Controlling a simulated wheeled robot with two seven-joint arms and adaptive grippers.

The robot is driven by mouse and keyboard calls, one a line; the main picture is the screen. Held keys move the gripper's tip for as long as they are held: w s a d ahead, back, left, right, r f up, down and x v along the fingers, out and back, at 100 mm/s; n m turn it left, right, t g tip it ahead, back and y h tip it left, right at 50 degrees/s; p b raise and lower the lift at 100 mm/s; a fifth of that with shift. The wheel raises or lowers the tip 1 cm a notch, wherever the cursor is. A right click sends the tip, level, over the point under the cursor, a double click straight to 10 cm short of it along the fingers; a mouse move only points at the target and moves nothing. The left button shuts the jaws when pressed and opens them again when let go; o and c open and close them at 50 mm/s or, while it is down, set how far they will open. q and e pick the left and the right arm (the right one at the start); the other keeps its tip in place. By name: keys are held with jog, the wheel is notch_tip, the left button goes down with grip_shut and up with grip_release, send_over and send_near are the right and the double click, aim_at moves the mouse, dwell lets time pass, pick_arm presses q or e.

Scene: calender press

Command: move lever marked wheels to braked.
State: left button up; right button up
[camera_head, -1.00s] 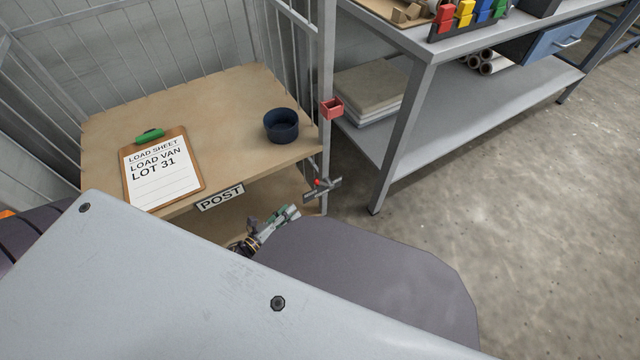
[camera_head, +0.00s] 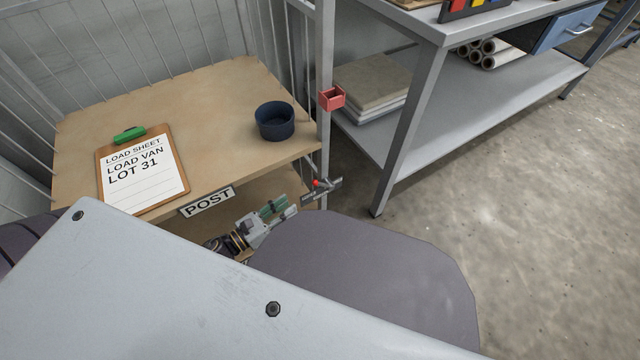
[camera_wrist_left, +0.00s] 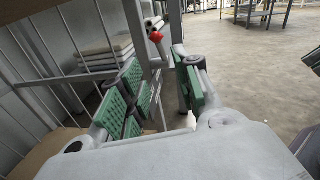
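A small lever with a red knob (camera_head: 316,183) sits on a grey bracket low on the trolley's corner post. In the left wrist view its red knob (camera_wrist_left: 156,37) shows beyond the fingers, roughly between them. No "wheels" or "braked" marking can be read. My left gripper (camera_head: 281,209), with green finger pads, is just left of and below the lever in the head view, apart from it as far as I can tell. In the left wrist view the gripper (camera_wrist_left: 163,88) is open and empty.
The trolley's wooden shelf (camera_head: 215,100) holds a clipboard (camera_head: 143,172) and a dark blue cup (camera_head: 274,121). A "POST" sign (camera_head: 207,202) is on its front edge. A red box (camera_head: 332,98) hangs on the post. A grey workbench (camera_head: 400,130) stands right; open floor (camera_head: 530,190) lies beyond.

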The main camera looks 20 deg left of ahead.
aim_at(321, 185)
pick_arm(q)
jog(key=shift+w+d, duration=0.1)
jog(key=shift+w, duration=0.05)
jog(key=shift+b+x, duration=1.4)
jog(key=shift+x, duration=5.35)
jog(key=shift+c, duration=0.4)
grip_shut()
jog(key=shift+f, duration=0.1)
jog(key=shift+f, duration=0.1)
